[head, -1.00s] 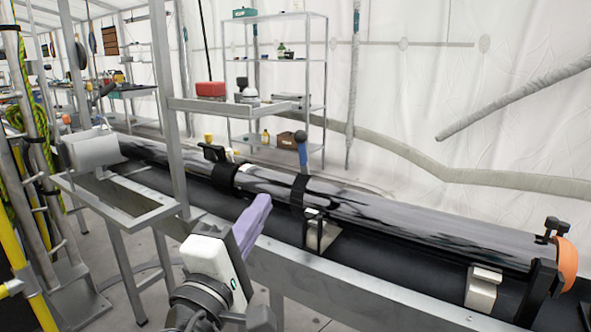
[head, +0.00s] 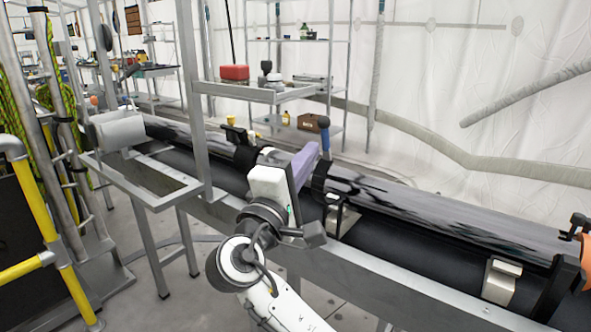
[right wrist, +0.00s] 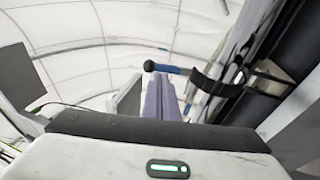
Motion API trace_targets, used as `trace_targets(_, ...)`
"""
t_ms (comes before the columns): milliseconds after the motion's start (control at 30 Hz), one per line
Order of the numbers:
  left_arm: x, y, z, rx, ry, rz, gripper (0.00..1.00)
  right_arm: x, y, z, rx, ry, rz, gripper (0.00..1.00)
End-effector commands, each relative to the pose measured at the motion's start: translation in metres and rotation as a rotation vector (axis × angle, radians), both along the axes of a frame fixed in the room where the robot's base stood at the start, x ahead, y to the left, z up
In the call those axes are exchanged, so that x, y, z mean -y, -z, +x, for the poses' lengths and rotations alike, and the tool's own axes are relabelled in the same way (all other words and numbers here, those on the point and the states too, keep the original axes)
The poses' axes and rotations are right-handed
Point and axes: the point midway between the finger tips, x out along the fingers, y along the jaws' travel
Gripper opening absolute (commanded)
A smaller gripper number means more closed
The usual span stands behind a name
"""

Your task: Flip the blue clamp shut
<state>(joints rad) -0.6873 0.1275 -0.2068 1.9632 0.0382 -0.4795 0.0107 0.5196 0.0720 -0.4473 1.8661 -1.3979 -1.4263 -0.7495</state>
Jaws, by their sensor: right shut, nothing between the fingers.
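The blue clamp (head: 325,142) has a blue handle with a dark ball at its end. The handle stands upright above a black band (head: 318,181) around the long grey tube. In the right wrist view the blue handle (right wrist: 172,69) points left from the black band (right wrist: 208,84). My right gripper (head: 312,150) has its purple fingers shut and empty, just left of the handle. In the right wrist view its fingertips (right wrist: 160,78) are close under the handle; I cannot tell if they touch. My left gripper is not in view.
The grey tube (head: 420,208) lies along a metal-framed bench. Another black clamp (head: 237,134) sits farther left, and an orange end cap (head: 585,250) is at the right. A metal post (head: 190,95) and a shelf with a red box (head: 234,72) stand at the left.

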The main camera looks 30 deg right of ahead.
Motion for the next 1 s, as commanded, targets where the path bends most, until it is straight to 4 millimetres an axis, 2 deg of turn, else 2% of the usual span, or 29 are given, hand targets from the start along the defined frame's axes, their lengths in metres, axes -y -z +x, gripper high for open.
trace_targets(100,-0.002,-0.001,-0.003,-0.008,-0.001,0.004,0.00,0.018,-0.007,0.011,-0.001,0.003,-0.003,0.00)
trace_targets(300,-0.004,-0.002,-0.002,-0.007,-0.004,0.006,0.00,0.033,-0.010,0.022,-0.002,0.001,0.000,0.00)
trace_targets(767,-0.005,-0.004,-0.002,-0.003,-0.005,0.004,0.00,0.036,-0.010,0.025,-0.003,-0.001,0.002,0.00)
trace_targets(1000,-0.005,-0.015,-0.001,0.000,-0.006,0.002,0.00,0.036,-0.018,0.033,-0.020,-0.014,0.050,0.00)
